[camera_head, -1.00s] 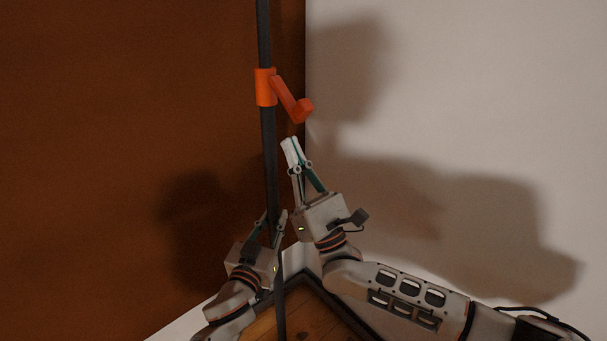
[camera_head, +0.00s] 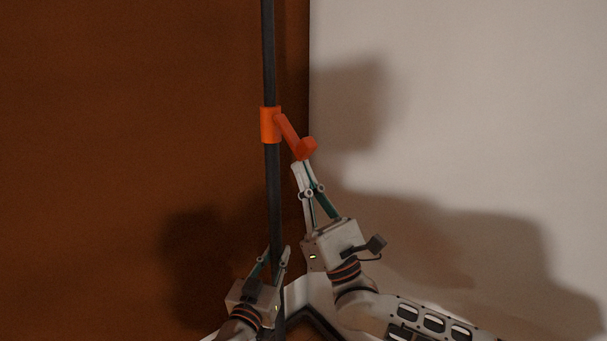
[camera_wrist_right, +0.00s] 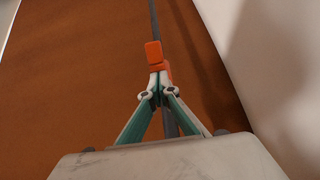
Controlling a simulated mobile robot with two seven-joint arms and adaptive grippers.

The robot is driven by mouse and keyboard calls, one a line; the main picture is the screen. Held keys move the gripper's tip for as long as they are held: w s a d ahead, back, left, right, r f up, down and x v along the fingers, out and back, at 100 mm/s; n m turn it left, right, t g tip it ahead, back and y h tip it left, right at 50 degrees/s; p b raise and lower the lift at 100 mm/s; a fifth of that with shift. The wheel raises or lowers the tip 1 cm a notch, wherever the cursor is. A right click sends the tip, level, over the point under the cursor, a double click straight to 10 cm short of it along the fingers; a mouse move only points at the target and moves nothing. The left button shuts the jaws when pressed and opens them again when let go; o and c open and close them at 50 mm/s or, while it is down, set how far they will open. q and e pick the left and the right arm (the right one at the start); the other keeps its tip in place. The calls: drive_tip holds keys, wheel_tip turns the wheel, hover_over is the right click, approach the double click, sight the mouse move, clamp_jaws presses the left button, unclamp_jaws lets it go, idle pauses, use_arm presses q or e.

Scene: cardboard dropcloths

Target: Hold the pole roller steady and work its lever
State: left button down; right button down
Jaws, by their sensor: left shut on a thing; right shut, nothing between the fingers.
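The pole roller's dark pole (camera_head: 273,190) stands upright in the head view. An orange collar (camera_head: 270,125) sits around it, with an orange lever (camera_head: 291,132) slanting down to the right and ending in a block. My left gripper (camera_head: 274,254) is shut on the pole well below the collar. My right gripper (camera_head: 302,166) is shut and empty, its fingertips just under the lever's end block; I cannot tell whether they touch. In the right wrist view, the shut fingertips (camera_wrist_right: 157,76) are right at the orange lever (camera_wrist_right: 154,54), hiding part of it and of the pole (camera_wrist_right: 154,20).
A brown wall (camera_head: 120,130) stands behind the pole on the left, and a pale wall (camera_head: 460,110) on the right; they meet in a corner just right of the pole. The space around the lever is otherwise clear.

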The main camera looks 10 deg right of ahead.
drive_tip(key=shift+s+d+r, duration=0.15)
drive_tip(key=shift+r, duration=0.1)
drive_tip(key=shift+s+d+r, duration=0.3)
drive_tip(key=shift+s+r, duration=0.05)
drive_tip(key=shift+r, duration=0.25)
drive_tip(key=shift+s+d+r, duration=0.3)
drive_tip(key=shift+s+r, duration=0.05)
drive_tip(key=shift+r, duration=0.25)
drive_tip(key=shift+s+d+r, duration=0.2)
drive_tip(key=shift+r, duration=0.4)
drive_tip(key=shift+s+d+r, duration=0.15)
drive_tip(key=shift+r, duration=0.45)
drive_tip(key=shift+r, duration=0.1)
drive_tip(key=f, duration=0.4)
drive_tip(key=shift+a+f, duration=0.2)
drive_tip(key=shift+f, duration=0.2)
approach(309, 154)
drive_tip(key=s+d, duration=0.1)
drive_tip(key=s, duration=0.1)
drive_tip(key=s+d+r, duration=0.1)
drive_tip(key=shift+s+d, duration=0.4)
